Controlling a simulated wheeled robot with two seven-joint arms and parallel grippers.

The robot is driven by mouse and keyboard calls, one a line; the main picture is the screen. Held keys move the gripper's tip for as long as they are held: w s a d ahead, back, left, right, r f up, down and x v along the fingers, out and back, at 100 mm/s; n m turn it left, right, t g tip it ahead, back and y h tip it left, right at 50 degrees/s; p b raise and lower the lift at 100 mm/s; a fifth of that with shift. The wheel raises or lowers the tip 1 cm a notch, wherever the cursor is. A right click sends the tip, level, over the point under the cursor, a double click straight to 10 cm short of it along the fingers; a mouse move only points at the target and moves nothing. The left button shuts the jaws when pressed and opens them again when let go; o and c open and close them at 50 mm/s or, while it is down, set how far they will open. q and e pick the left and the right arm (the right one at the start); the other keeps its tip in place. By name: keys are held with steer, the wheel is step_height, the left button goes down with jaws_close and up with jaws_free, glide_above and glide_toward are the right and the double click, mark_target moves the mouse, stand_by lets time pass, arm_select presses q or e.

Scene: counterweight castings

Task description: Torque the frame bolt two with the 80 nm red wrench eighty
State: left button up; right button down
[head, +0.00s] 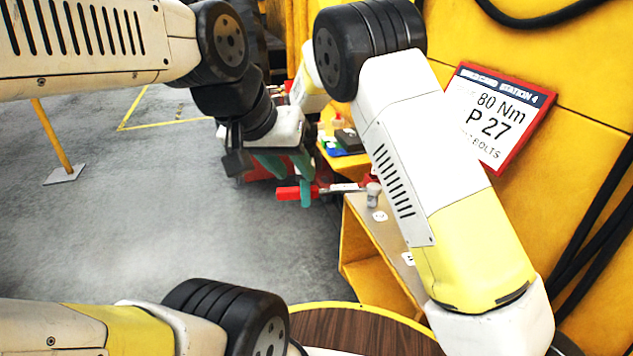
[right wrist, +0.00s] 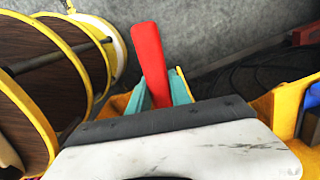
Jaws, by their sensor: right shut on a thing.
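The red wrench (head: 288,193) lies level, its red handle to the left and its head to the right by a grey upright piece (head: 373,195) on the frame ledge. My right gripper (head: 305,194) is shut on the handle, mostly hidden behind my left wrist. In the right wrist view the red handle (right wrist: 148,55) stands between my right gripper's teal fingers (right wrist: 162,92). My left gripper (head: 286,165) hangs just above the handle, its teal fingers apart and seemingly empty. I cannot tell which bolt is frame bolt two, nor whether the wrench head is seated on one.
The yellow frame ledge (head: 352,238) carries small white labels. A red-edged sign (head: 497,115) reads 80 Nm, P 27. Black cables hang at right.

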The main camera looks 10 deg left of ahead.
steer(key=shift+s+d+n, duration=0.25)
steer(key=shift+s+n, duration=0.05)
steer(key=shift+s, duration=0.25)
steer(key=shift+s+d+r+n, duration=0.1)
steer(key=shift+s+d+n, duration=0.05)
steer(key=shift+s+n, duration=0.2)
steer(key=shift+s+d+n, duration=0.3)
steer(key=shift+s+n, duration=0.05)
steer(key=shift+s, duration=0.25)
steer(key=shift+s+d, duration=0.2)
steer(key=shift+s, duration=0.2)
stand_by(0.5)
steer(key=shift+s+d+n, duration=0.3)
steer(key=shift+s+n, duration=0.2)
steer(key=shift+n, duration=0.1)
steer(key=shift+s, duration=0.1)
stand_by(0.3)
steer(key=shift+r, duration=1.7)
stand_by(1.4)
steer(key=shift+d, duration=0.1)
